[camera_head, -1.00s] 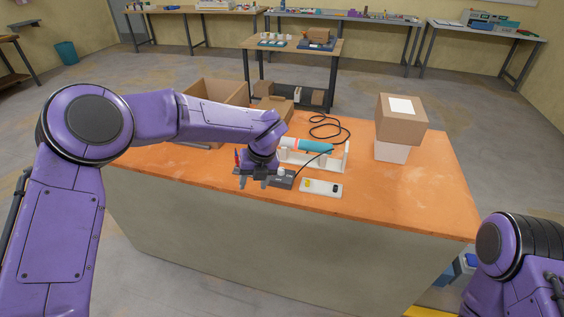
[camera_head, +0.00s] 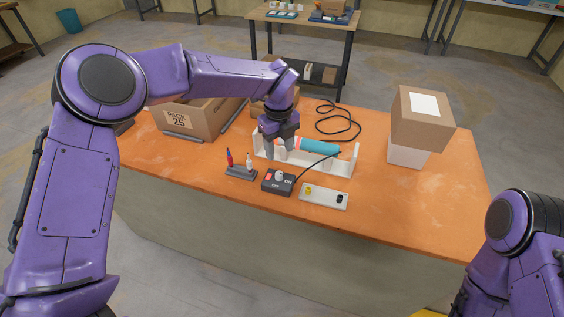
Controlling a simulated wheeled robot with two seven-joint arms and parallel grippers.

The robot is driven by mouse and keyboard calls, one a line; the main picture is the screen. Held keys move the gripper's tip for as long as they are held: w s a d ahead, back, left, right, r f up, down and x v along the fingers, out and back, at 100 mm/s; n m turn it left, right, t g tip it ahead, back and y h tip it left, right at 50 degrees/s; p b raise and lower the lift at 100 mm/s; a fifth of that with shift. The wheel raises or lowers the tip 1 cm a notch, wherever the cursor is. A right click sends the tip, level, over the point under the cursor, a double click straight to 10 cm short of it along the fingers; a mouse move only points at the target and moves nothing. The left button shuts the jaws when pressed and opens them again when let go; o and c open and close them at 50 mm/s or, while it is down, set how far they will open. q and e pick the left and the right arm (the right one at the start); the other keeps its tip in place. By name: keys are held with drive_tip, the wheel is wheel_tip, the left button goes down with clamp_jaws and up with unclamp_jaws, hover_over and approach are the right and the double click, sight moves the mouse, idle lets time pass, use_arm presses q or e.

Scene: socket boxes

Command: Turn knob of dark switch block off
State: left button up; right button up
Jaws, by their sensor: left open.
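The dark switch block (camera_head: 271,187) lies on the orange table near its front edge. It has a pale knob (camera_head: 280,175) on top, a red patch at its left and the marking "ON" at its right. A black cable runs from it. My left gripper (camera_head: 280,154) points down behind the block, in front of the white rack, with its fingers apart and nothing seen between them. It appears clear of the knob. My right gripper is out of view; only part of that arm shows at the lower right.
A pale switch block (camera_head: 322,196) lies to the right. A white rack (camera_head: 338,167) holds a teal cylinder (camera_head: 318,147) behind. The right front table is clear.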

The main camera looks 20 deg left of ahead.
sight(279, 173)
use_arm(q)
drive_tip(key=f, duration=0.1)
drive_tip(key=s+f+p, duration=0.1)
drive_tip(key=f, duration=0.1)
drive_tip(key=shift+f, duration=0.1)
drive_tip(key=f, duration=0.2)
drive_tip(key=f+p, duration=0.1)
drive_tip(key=f, duration=0.2)
drive_tip(key=shift+w+f+p, duration=0.25)
drive_tip(key=shift+f+p, duration=0.15)
drive_tip(key=shift+s, duration=0.1)
clamp_jaws()
